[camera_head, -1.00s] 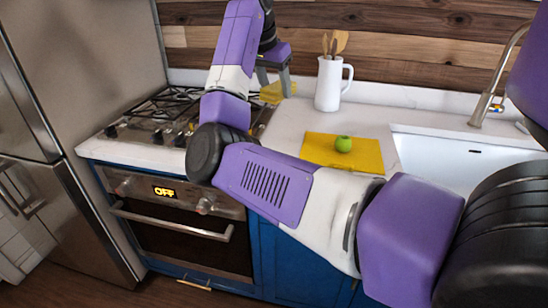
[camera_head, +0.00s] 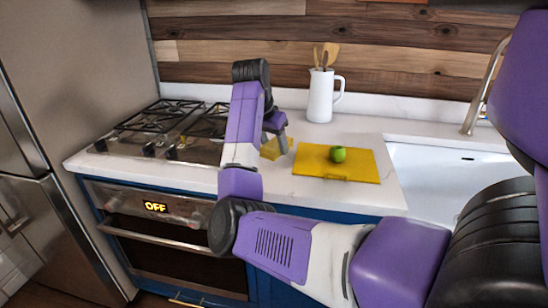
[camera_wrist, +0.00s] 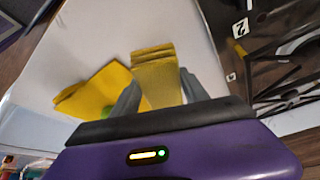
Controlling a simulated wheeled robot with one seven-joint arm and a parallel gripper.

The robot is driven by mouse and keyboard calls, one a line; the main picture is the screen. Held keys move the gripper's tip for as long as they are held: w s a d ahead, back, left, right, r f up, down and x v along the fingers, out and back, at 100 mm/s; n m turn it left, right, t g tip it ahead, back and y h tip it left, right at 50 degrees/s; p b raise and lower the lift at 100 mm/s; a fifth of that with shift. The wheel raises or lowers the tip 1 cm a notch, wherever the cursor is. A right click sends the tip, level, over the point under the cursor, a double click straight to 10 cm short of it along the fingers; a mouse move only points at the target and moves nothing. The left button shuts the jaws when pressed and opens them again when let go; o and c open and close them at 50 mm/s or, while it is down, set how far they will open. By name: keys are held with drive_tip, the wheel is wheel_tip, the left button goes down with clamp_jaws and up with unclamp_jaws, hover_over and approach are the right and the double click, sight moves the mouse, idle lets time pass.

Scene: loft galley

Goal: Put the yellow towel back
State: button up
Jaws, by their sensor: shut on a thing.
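My gripper (camera_head: 283,143) is shut on the yellow towel (camera_head: 270,149), a small folded yellow piece, over the counter between the stove and a flat yellow board or mat (camera_head: 316,159). In the wrist view the towel (camera_wrist: 157,80) shows between the two grey fingers (camera_wrist: 155,88), with its layered folded end pointing away. I cannot tell whether the towel touches the counter. My arm hides part of the stove and the counter front.
A green fruit (camera_head: 338,154) lies on the yellow board. A white jug with wooden utensils (camera_head: 320,96) stands behind it. The gas stove (camera_head: 150,133) is left, the sink (camera_head: 440,170) right. White counter between jug and sink is clear.

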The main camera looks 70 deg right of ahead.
sight(274, 166)
drive_tip(key=shift+f, duration=2.1)
drive_tip(key=o, duration=1.2)
drive_tip(key=shift+f, duration=0.1)
drive_tip(key=p+v, duration=0.1)
drive_tip(key=v, duration=1.1)
